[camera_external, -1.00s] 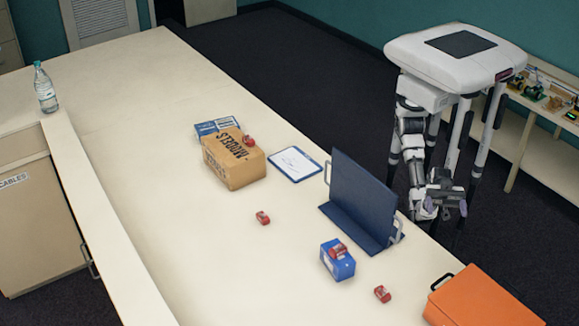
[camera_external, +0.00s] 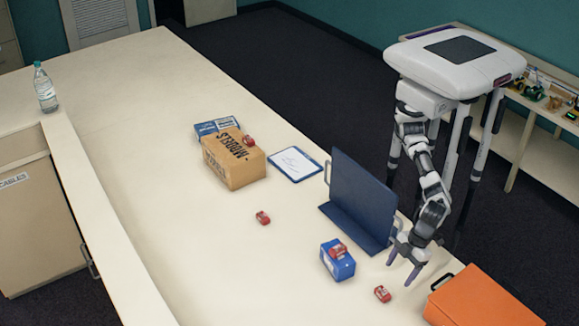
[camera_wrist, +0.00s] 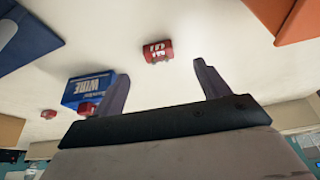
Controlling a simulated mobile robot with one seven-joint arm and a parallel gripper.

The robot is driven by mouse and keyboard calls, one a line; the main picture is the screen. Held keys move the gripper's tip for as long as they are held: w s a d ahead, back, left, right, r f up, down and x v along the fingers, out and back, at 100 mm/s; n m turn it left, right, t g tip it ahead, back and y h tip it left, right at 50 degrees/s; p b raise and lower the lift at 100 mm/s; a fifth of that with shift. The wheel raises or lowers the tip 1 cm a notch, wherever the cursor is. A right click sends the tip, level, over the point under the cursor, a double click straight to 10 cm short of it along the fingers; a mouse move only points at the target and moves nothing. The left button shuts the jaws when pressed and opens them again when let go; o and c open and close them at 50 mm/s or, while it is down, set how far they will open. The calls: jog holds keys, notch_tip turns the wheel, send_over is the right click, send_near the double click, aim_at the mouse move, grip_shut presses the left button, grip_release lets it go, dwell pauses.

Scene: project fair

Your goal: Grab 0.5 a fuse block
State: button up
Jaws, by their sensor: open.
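Several small red fuse blocks are in view. One fuse block (camera_external: 382,294) lies on the table near the orange case; in the wrist view it (camera_wrist: 158,50) shows ahead, between the fingertips. Another fuse block (camera_external: 338,250) sits on the blue wire box (camera_external: 337,266), which also shows in the wrist view (camera_wrist: 88,90). A third fuse block (camera_external: 263,218) lies on the open table, and one more (camera_external: 249,141) is on the cardboard box. My gripper (camera_external: 403,272) is open and empty, above the table beside the nearest fuse block, its fingers apart from it.
A dark blue upright panel with handles (camera_external: 360,195) stands on the table left of my arm. An orange case (camera_external: 482,300) lies to the right. The cardboard box (camera_external: 232,165), a clipboard (camera_external: 296,164) and a bottle (camera_external: 45,88) are farther back.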

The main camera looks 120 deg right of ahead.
aim_at(384, 291)
jog(key=x, duration=0.3)
jog(key=shift+w+f, duration=0.1)
jog(key=shift+f, duration=0.05)
jog(key=shift+w+d+p+x, duration=0.15)
jog(key=shift+p+x, duration=0.5)
jog(key=shift+x, duration=0.7)
jog(key=shift+w+d+p+x, duration=0.15)
jog(key=shift+p+x, duration=0.45)
jog(key=shift+x, duration=0.75)
jog(key=shift+c, duration=0.4)
jog(key=c, duration=1)
